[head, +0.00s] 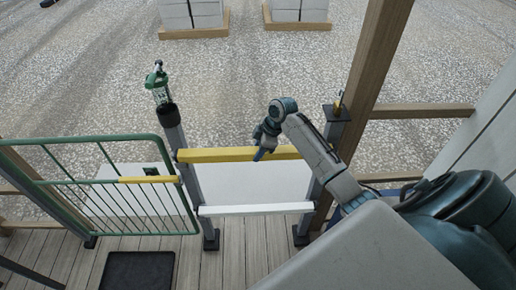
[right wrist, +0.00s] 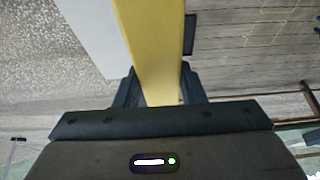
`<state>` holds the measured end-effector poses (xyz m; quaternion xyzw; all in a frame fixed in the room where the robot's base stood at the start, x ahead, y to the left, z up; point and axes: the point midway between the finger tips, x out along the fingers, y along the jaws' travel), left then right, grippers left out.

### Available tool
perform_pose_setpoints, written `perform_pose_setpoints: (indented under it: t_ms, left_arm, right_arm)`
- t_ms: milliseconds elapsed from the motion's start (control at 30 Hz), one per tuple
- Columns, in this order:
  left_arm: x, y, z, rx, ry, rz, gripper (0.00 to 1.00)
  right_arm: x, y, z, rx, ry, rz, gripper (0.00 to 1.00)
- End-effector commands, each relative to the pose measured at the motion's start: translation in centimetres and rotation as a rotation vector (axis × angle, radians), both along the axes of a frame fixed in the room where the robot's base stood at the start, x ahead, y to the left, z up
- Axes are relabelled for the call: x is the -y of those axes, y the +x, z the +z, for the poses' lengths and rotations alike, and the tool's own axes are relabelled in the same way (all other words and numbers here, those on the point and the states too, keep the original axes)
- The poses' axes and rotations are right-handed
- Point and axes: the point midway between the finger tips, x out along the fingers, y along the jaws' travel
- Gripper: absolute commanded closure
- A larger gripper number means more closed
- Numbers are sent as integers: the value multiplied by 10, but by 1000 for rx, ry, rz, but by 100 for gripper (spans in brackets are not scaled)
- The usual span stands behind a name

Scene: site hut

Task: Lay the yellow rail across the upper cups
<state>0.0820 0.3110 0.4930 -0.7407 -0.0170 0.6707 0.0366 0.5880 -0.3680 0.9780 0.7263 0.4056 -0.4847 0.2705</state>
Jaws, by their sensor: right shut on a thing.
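The yellow rail (head: 218,155) runs level between two grey posts in the head view. Its left end meets the left post (head: 191,180); its right end passes behind my right arm near the right post (head: 312,190). My right gripper (head: 263,152) is shut on the rail right of its middle. In the right wrist view the rail (right wrist: 152,45) runs between the two fingers (right wrist: 160,90). The upper cups are too small or hidden to make out, so I cannot tell whether the rail rests in them. My left gripper is out of view.
A white rail (head: 255,209) spans the posts lower down. A green gate (head: 100,185) with a yellow band stands at left. A wooden post (head: 365,85) rises close behind the right post. A dark mat (head: 138,271) lies on the decking.

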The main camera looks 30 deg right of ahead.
Motion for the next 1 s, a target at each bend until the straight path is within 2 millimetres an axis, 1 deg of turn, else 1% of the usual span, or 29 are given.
perform_pose_setpoints:
  t_ms: [133, 433, 467, 500, 567, 600, 867, 1000]
  left_arm:
    - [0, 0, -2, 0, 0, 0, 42]
    - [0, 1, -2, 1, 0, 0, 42]
    - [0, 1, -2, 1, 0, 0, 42]
    - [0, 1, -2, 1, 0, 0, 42]
    - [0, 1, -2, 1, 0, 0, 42]
    - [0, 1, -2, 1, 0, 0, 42]
    - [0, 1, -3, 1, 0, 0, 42]
    - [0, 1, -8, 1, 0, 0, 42]
  right_arm:
    - [0, 0, -4, 2, 0, 1, 100]
    - [0, 0, -4, 2, 0, 1, 100]
    - [0, 0, -4, 2, 0, 1, 62]
    - [0, 0, -4, 2, 0, 1, 54]
    - [0, 0, -4, 2, 0, 1, 42]
    - [0, 0, -5, 1, 0, 0, 38]
    - [0, -1, -6, -2, 0, -1, 38]
    - [4, -2, 2, 1, -3, -1, 38]
